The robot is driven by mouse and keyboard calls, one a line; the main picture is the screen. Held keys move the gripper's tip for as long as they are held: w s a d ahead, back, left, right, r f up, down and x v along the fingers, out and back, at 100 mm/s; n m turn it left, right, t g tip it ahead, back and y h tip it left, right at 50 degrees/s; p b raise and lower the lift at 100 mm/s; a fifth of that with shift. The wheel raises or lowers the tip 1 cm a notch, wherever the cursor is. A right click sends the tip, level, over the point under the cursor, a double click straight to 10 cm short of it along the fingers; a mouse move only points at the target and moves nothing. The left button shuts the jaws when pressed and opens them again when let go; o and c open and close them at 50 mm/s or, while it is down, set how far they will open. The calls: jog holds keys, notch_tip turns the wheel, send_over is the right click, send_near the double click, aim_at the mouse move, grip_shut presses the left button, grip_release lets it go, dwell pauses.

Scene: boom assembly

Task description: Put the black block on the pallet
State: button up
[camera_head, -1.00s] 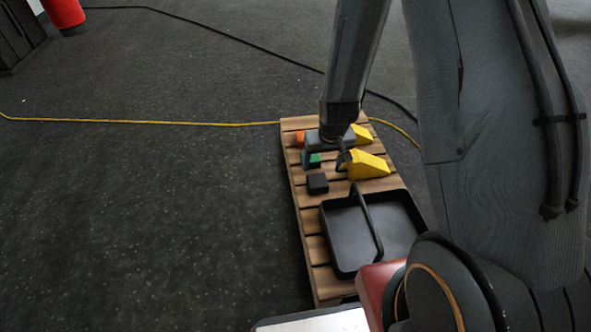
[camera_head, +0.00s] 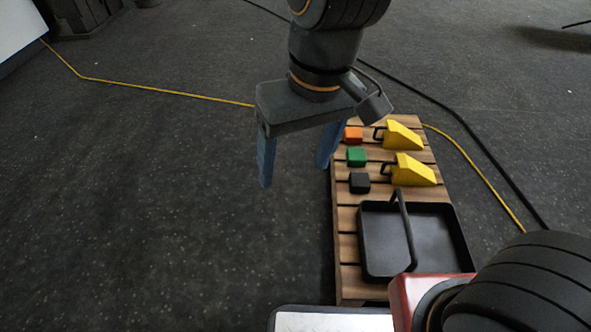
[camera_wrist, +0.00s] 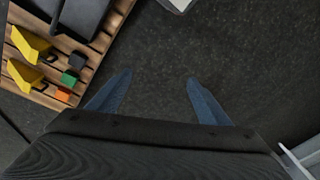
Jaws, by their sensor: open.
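The black block (camera_head: 359,183) sits on the wooden pallet (camera_head: 347,246), near its left edge, just above the black tray in the head view. The block also shows in the wrist view (camera_wrist: 78,60), at the upper left. My gripper (camera_head: 296,174) is open and empty. It hangs over the dark floor to the left of the pallet, apart from the block. In the wrist view its blue fingers (camera_wrist: 158,90) stand wide apart with only floor between them.
On the pallet are a green block (camera_head: 356,157), an orange block (camera_head: 353,135), two yellow wedges with handles (camera_head: 413,170) and a black tray with a handle (camera_head: 440,238). A yellow cable (camera_head: 165,92) and a black cable cross the floor. The floor left of the pallet is clear.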

jog(key=shift+n, duration=0.4)
jog(key=s, duration=0.1)
jog(key=s+r, duration=0.1)
jog(key=s, duration=0.1)
jog(key=s+r, duration=0.1)
jog(key=shift+s, duration=0.4)
jog(key=shift+r, duration=0.25)
dwell(0.4)
jog(key=d+r+m+p, duration=0.2)
jog(key=d+r+p, duration=0.5)
jog(key=p, duration=0.5)
jog(key=d+r+m+h+p, duration=0.1)
jog(key=d+r+m+p, duration=0.1)
jog(key=d+r+p, duration=0.5)
jog(key=d+r+m+p, duration=0.2)
jog(key=d+r+p, duration=0.4)
jog(key=r+p, duration=0.8)
jog(key=p, duration=0.5)
jog(key=shift+d+r+m+h, duration=0.4)
